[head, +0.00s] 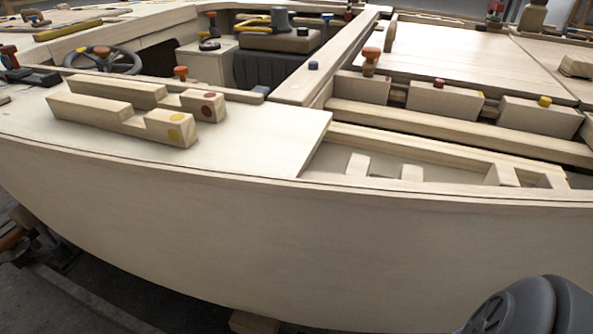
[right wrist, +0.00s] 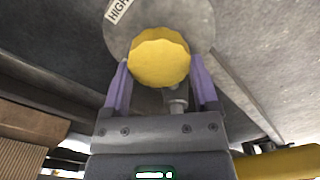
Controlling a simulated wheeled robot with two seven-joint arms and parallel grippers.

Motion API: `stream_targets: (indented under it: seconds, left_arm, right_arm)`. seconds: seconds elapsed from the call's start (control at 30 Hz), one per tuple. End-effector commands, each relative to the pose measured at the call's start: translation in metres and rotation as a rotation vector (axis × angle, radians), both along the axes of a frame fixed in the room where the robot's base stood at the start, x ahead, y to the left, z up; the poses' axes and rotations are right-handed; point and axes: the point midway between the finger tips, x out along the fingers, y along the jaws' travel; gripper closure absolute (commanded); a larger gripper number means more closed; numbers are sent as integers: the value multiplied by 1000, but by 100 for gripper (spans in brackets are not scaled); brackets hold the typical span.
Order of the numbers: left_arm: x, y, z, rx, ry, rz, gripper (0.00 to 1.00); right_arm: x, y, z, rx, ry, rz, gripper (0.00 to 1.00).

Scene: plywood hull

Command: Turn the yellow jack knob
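The yellow jack knob (right wrist: 160,58) has a scalloped edge and shows face-on in the right wrist view. It sits in front of a round grey plate (right wrist: 197,20) with a white label that reads "HIGH". My right gripper (right wrist: 159,68) has its two purple fingers spread wide, one on each side of the knob. The fingertips are very close to the knob's edges, and I see no clear grip on it. The knob does not show in the head view. My left gripper is in neither view.
The pale plywood hull (head: 250,235) fills the head view, with notched wooden blocks (head: 165,125) on its deck. In the right wrist view, a grey metal fitting (right wrist: 177,102) stands below the knob, and a yellow bar (right wrist: 280,164) lies at lower right.

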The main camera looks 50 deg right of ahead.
Motion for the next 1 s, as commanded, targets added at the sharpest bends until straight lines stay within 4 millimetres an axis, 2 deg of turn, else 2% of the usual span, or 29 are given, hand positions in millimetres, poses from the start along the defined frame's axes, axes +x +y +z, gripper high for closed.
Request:
stream_targets:
  seconds: [0.03, 0.17, 0.2, 0.57, 1.0]
  left_arm:
    - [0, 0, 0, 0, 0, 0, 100]
    - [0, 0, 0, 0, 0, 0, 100]
    - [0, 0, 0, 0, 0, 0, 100]
    - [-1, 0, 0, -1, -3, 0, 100]
    - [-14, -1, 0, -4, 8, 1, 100]
  right_arm:
    - [0, 0, 0, 0, 0, 0, 51]
    - [0, 0, 0, 0, 1, 0, 78]
    - [0, 0, 0, 0, 1, 0, 82]
    - [-1, 0, 0, 2, 2, -87, 82]
    - [-2, -1, 0, 2, 3, -468, 82]
